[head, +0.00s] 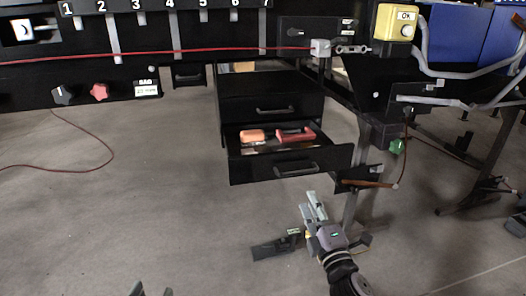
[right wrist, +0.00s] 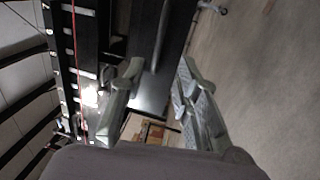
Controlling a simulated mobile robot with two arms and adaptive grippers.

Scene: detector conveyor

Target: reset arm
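My right gripper (head: 314,206) is in the lower middle of the head view, in front of and below the open drawer, with its fingers pointing up toward it. In the right wrist view its fingers (right wrist: 160,72) stand apart with nothing between them. My left gripper (head: 153,291) shows only as two separate fingertips at the bottom edge of the head view. Nothing shows between these tips; the rest of that arm is out of view.
An open black drawer (head: 292,166) holds red and orange tools (head: 295,135). A black bench (head: 150,58) with numbered slots spans the top left. A yellow button box (head: 395,22) stands at the upper right. The grey floor (head: 150,210) is mostly clear at left.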

